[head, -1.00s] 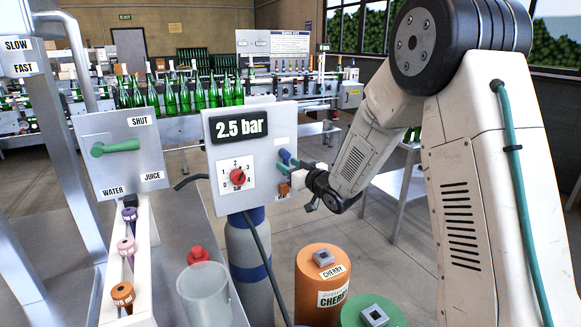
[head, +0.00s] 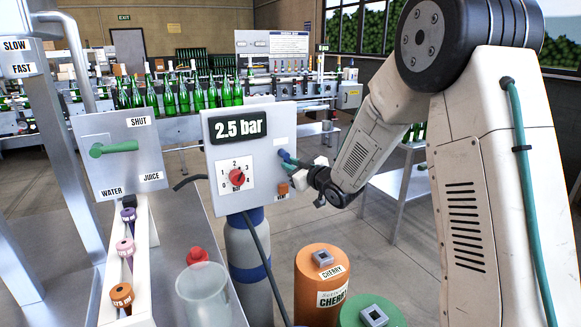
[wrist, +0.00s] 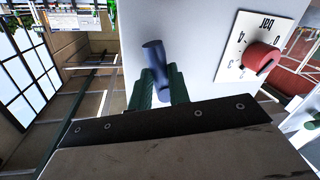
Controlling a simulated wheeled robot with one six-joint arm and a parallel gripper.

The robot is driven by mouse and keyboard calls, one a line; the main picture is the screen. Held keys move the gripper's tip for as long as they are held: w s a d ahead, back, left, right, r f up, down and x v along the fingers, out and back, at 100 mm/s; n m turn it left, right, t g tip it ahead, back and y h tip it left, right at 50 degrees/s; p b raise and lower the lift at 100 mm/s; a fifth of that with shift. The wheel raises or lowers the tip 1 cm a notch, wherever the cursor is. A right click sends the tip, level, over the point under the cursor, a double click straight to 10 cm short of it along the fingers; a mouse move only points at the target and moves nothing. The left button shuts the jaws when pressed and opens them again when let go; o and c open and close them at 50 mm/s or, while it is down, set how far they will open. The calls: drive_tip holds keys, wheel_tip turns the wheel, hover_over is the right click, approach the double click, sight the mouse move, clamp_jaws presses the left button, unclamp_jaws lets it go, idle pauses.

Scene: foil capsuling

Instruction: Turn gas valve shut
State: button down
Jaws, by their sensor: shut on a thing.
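The blue gas valve handle (head: 287,156) sticks out from the right part of the grey gauge panel (head: 217,152). In the wrist view the blue handle (wrist: 154,56) stands between the two green finger pads. My gripper (head: 298,167) is at the panel's right side and is shut on this handle. In the wrist view my gripper (wrist: 161,88) has a pad on each side of the handle's lower part. The pads and the dark gripper body hide part of the handle. The display on the panel reads 2.5 bar.
A red dial (head: 238,176) sits left of the valve, and an orange vent button (head: 283,189) sits just below it. A gas cylinder (head: 246,250), an orange cherry drum (head: 318,285) and a green drum (head: 372,314) stand below.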

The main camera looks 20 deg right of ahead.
drive_tip(key=shift+w+d+r+n+g+h, duration=0.2)
drive_tip(key=shift+r+n+h, duration=0.35)
drive_tip(key=shift+n, duration=1.5)
drive_tip(key=shift+s+d+r+n+g+h, duration=0.15)
drive_tip(key=shift+d+r+n+h, duration=0.3)
drive_tip(key=shift+n, duration=1.65)
drive_tip(key=shift+w+d+r+n+g+h, duration=0.1)
drive_tip(key=shift+r+n+h, duration=0.55)
drive_tip(key=shift+n, duration=1.4)
drive_tip(key=shift+f, duration=0.1)
drive_tip(key=c, duration=1.3)
unclamp_jaws()
drive_tip(key=v, duration=0.8)
